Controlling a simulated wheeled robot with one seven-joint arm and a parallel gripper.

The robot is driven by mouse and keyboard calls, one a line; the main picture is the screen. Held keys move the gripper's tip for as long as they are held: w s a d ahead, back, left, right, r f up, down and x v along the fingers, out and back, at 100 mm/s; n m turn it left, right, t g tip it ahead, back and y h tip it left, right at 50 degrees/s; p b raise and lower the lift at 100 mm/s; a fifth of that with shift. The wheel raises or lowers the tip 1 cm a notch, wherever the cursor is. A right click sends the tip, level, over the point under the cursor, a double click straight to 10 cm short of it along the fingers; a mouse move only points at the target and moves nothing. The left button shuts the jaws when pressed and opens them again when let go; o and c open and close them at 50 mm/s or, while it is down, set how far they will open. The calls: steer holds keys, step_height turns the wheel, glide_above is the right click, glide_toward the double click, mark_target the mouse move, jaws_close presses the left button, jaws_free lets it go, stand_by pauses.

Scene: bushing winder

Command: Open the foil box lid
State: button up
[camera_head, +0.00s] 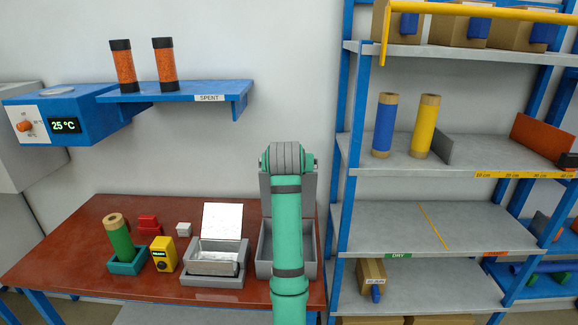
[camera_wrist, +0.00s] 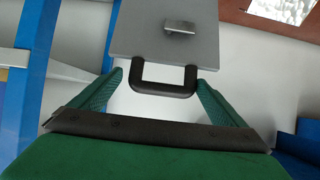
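A grey box (camera_head: 264,262) stands on the right end of the red bench, partly hidden behind my arm. Its grey lid (camera_head: 308,190) stands raised at the back of the box, mostly behind my arm. The wrist view shows a grey lid panel (camera_wrist: 150,45) with a black handle (camera_wrist: 165,92) and a small metal catch (camera_wrist: 180,27). My gripper (camera_wrist: 160,78) has its green fingers apart on either side of the handle. The right finger is close to or touching the handle; a small gap shows at the left. The gripper is hidden in the head view.
Left of the box are a grey tray (camera_head: 214,280) with a metal container and upright pale panel (camera_head: 222,221), a yellow device (camera_head: 163,254) and a green cylinder (camera_head: 119,237) in a holder. A blue-framed shelf rack (camera_head: 347,190) stands close on the right.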

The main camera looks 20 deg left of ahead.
steer(key=shift+f, duration=0.1)
steer(key=v, duration=1)
steer(key=shift+s+r, duration=0.25)
steer(key=shift+s, duration=0.1)
